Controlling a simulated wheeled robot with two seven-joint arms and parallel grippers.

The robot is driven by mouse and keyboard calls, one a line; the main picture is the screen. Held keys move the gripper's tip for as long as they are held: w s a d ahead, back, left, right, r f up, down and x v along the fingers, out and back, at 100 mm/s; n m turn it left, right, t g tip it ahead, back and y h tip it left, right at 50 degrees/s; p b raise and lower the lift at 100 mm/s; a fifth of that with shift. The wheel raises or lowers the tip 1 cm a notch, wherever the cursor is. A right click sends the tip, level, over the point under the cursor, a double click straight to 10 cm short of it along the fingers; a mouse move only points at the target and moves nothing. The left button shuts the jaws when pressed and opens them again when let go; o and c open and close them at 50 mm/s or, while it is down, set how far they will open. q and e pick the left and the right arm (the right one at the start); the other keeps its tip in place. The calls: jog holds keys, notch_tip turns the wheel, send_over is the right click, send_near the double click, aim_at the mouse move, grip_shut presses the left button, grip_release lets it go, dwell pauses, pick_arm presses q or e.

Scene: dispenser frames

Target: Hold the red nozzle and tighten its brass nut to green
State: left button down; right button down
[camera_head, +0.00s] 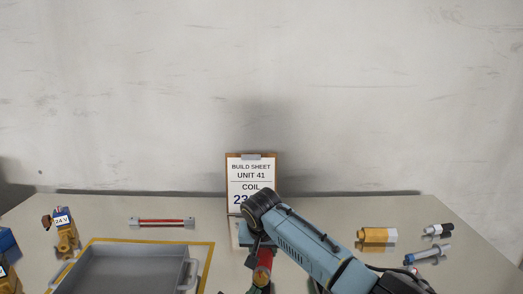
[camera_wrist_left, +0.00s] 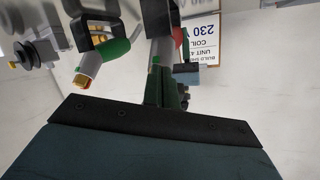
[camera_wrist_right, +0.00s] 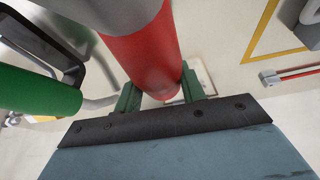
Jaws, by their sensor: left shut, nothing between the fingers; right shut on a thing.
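The red nozzle (camera_head: 264,262) is at the bottom centre of the head view, under my right gripper (camera_head: 260,250). In the right wrist view the red tube (camera_wrist_right: 148,48) runs down between the fingers of my right gripper (camera_wrist_right: 160,92), which is shut on it. My left gripper (camera_wrist_left: 166,90) is shut and empty in the left wrist view; its tips point toward a small red part (camera_wrist_left: 178,37), close in front.
A grey tray (camera_head: 190,272) stands inside a yellow outline at left. A red rod (camera_head: 162,223) and a 24 V valve (camera_head: 66,230) lie near it. A brass fitting (camera_head: 377,236) and a blue-grey cylinder (camera_head: 428,253) are at right. A build-sheet clipboard (camera_head: 250,172) stands behind.

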pick_arm(q)
jog(key=shift+w+a+r, duration=0.2)
jog(key=shift+a+r, duration=0.05)
jog(key=shift+r, duration=0.15)
dwell(0.4)
jog(key=s+r, duration=0.2)
jog(key=s, duration=0.1)
jog(key=s+r, duration=0.1)
jog(key=s, duration=0.1)
jog(key=shift+a+r, duration=0.1)
jog(key=shift+a, duration=0.2)
dwell(0.4)
jog(key=shift+w+d+f+n+g+y, duration=0.25)
jog(key=shift+w+f+g+y, duration=0.35)
jog(key=shift+w+g, duration=0.2)
jog(key=shift+w+d+f+n+g+y, duration=0.25)
jog(key=shift+w+f+g+y, duration=0.2)
jog(key=shift+w+g+y, duration=0.3)
jog(key=shift+w+d+f+n+g+y, duration=0.25)
jog(key=shift+w+f+g+y, duration=0.3)
jog(key=shift+w+g, duration=0.25)
